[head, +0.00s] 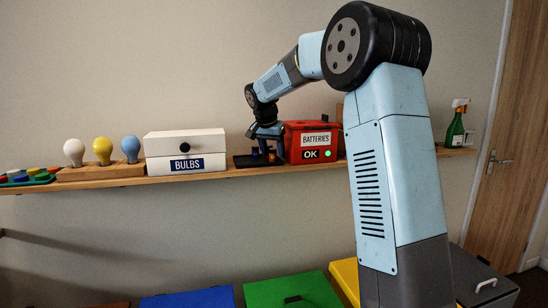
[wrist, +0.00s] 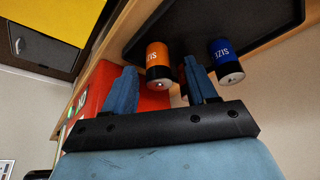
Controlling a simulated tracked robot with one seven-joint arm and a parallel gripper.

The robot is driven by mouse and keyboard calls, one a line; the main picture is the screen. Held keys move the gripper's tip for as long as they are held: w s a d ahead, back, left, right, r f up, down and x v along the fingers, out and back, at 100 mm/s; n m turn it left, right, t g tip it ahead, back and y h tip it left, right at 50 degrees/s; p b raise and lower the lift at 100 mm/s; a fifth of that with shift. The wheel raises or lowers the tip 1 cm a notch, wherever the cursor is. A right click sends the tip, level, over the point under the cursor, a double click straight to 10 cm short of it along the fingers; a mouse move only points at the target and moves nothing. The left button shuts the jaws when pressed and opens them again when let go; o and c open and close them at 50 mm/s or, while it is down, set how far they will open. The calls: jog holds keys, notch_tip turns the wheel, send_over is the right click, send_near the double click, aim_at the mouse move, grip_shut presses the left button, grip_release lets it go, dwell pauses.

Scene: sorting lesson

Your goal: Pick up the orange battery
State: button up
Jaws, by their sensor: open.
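An orange battery with black bands (wrist: 159,66) shows in the wrist view in the gap between the fingers of my gripper (wrist: 158,72). The fingers are spread and I see no contact with it; how deep it lies between them is unclear. Another orange patch (wrist: 183,80) is mostly hidden behind the right finger. A blue battery (wrist: 226,62) is to the right, outside the fingers. The batteries are on a dark tray (wrist: 200,22). In the head view my gripper (head: 267,148) is low over this tray (head: 245,162) and hides much of what is on it.
A red batteries box (head: 311,129) with a green light stands close right of my gripper. A white bulbs box (head: 185,145) is left of the tray. Bulbs, a green spray bottle (head: 456,125) and the narrow shelf (head: 110,184) also show. Coloured bins stand below.

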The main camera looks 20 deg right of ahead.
grip_shut()
dwell(0.5)
jog(key=shift+r, duration=0.15)
